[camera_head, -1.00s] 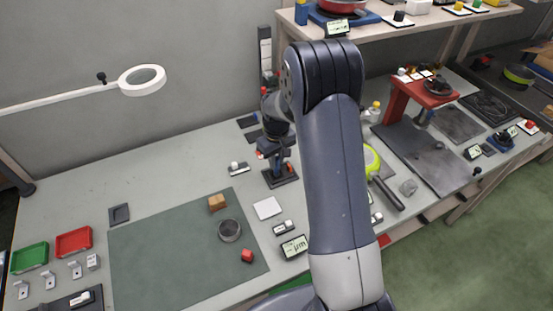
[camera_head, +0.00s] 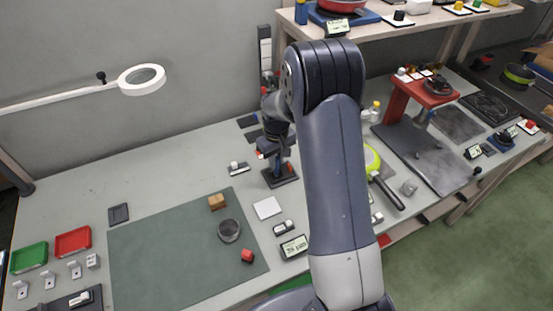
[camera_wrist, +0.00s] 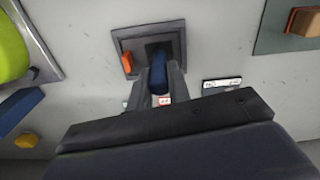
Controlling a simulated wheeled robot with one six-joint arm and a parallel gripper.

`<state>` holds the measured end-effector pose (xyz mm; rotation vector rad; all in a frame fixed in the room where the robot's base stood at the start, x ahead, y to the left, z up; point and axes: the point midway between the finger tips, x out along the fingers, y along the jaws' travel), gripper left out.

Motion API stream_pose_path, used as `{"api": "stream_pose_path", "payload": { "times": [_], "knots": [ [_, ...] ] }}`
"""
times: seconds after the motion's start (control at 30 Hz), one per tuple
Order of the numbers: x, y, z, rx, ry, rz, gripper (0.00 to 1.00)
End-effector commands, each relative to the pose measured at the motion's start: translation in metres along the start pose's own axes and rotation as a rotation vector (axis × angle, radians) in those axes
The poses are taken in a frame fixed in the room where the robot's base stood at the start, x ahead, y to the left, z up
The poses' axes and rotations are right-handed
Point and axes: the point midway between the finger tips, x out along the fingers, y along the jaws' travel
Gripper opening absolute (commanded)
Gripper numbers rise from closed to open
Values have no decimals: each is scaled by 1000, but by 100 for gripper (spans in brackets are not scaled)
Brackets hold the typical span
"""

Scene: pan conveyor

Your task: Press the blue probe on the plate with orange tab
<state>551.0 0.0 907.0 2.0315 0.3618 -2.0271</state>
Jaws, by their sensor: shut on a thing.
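In the wrist view the dark square plate (camera_wrist: 123,37) has an orange tab (camera_wrist: 126,63) on its left side. My gripper (camera_wrist: 160,72) is shut on the blue probe (camera_wrist: 160,80), over the lower middle of the plate. The fingers hide its sides, and I cannot tell whether its tip touches the plate. In the head view my gripper (camera_head: 272,148) is low over the dark plate (camera_head: 281,178) at the back middle of the table. The probe is too small to make out there.
A display marked µm (camera_head: 294,247) stands in front, right of the green mat (camera_head: 160,250). A white square (camera_head: 267,208) lies between mat and plate. A lime pan (camera_head: 372,160) is to the right. A small black-and-white device (camera_head: 238,168) is left of the plate.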

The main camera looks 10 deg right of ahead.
Motion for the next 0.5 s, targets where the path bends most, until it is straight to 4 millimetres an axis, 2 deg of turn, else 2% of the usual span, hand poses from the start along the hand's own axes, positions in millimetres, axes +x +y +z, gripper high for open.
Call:
{"api": "stream_pose_path", "payload": {
  "times": [0.3, 0.5],
  "knots": [
    [1, 0, 1, 0, -4, -2, 0],
    [-11, 0, 1, 0, -2, -1, 0]
  ]
}}
